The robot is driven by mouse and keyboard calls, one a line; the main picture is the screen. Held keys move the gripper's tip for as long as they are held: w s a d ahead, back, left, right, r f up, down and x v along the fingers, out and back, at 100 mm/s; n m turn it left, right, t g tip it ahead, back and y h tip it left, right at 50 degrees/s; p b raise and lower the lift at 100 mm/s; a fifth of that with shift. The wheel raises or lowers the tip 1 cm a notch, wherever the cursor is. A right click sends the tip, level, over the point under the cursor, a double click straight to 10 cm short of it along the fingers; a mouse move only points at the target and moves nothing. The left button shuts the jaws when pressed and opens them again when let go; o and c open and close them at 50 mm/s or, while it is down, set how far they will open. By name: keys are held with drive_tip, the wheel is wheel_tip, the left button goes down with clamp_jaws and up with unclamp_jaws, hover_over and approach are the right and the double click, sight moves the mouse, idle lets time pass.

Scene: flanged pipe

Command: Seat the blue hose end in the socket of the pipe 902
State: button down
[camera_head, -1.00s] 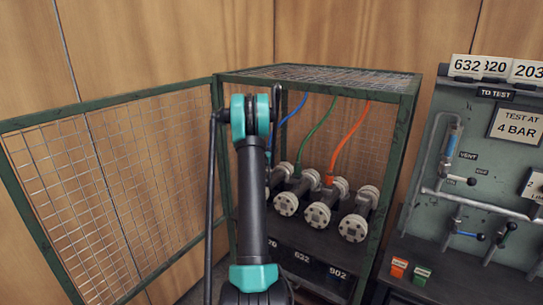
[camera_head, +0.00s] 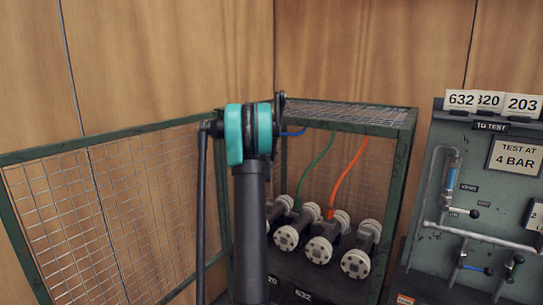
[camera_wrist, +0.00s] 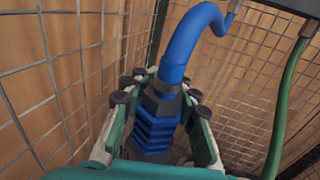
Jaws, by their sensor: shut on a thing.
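My gripper (camera_wrist: 160,100) is shut on the blue hose end (camera_wrist: 155,130), a ribbed blue fitting between its fingers in the wrist view. The blue hose (camera_wrist: 195,30) bends up and right from it. In the head view my gripper is hidden behind my arm, and only a short piece of blue hose (camera_head: 293,133) shows. Several grey pipes with pale round flanges lie in a row in the cage. The rightmost pipe (camera_head: 368,232) has no hose on it. The 902 plate is not in view now, and no socket shows clearly.
A green-framed mesh cage (camera_head: 400,190) surrounds the pipes, its mesh door (camera_head: 100,210) open at left. A green hose (camera_head: 315,170) and an orange hose (camera_head: 345,178) run down to middle pipes. A test panel (camera_head: 470,215) stands at right. Mesh is close beside my gripper.

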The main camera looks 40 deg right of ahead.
drive_tip(key=shift+r, duration=1.8)
